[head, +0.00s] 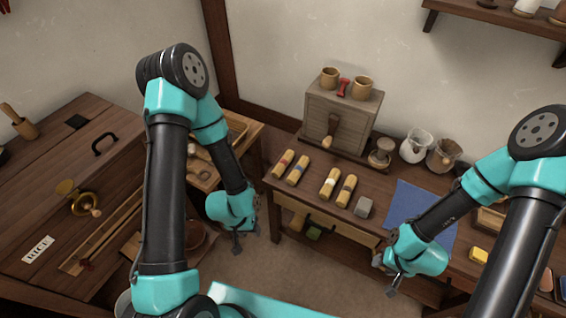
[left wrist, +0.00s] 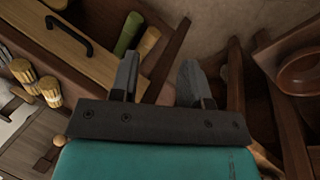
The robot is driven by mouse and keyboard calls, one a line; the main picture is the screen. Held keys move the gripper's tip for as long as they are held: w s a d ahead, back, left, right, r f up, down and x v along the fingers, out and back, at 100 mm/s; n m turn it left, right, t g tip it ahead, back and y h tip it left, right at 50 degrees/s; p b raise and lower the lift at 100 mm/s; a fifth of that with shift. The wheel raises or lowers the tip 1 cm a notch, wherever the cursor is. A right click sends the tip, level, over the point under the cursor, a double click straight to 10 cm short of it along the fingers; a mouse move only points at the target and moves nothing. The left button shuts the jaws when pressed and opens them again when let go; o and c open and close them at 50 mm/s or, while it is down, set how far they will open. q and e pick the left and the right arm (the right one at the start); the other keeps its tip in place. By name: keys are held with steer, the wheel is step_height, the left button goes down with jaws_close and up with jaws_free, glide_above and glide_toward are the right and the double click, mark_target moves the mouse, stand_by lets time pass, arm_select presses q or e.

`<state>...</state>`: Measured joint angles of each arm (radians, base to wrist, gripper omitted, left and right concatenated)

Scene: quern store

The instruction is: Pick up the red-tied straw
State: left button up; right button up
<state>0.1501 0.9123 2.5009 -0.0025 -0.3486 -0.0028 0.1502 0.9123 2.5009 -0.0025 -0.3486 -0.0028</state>
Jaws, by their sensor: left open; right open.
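The red-tied straw (head: 284,163) is a pale yellow bundle with a red band. It lies at the left end of a row of straw bundles on the dark wooden bench (head: 264,183). Beside it lies a blue-tied bundle (head: 298,169). Farther right are a white-tied bundle (head: 328,184) and a dark-tied one (head: 347,190). My left gripper (head: 237,250) is open and empty, left of and in front of the bench. In the left wrist view its fingers are apart; straw bundle ends (left wrist: 50,92) show at left, their ties unclear. My right gripper (head: 393,289) is open and empty at lower right.
A wooden quern box (head: 342,120) with cups on top stands behind the bundles. A grey block (head: 364,207) and a blue cloth (head: 410,205) lie to their right. A long wooden chest (head: 50,170) fills the left.

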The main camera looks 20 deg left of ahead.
stand_by(0.3)
arm_select(q)
steer(key=o, duration=0.6)
steer(key=shift+c, duration=0.2)
steer(key=shift+w, duration=0.15)
steer(key=w+d+r+m, duration=0.1)
steer(key=w+r, duration=0.2)
steer(key=w, duration=0.6)
steer(key=w+d+r+m+y, duration=0.1)
steer(key=w+r, duration=0.2)
steer(key=w, duration=0.7)
steer(key=w+d+r+m+g+y, duration=0.1)
steer(key=w+r, duration=0.3)
steer(key=w, duration=0.5)
steer(key=shift+w+d+m, duration=0.15)
steer(key=shift+w+m, duration=0.05)
steer(key=shift+m, duration=0.4)
steer(key=w+r+y, duration=0.1)
steer(key=w+r, duration=0.5)
steer(key=r, duration=0.1)
steer(key=shift+a+y, duration=0.2)
steer(key=shift+y, duration=0.2)
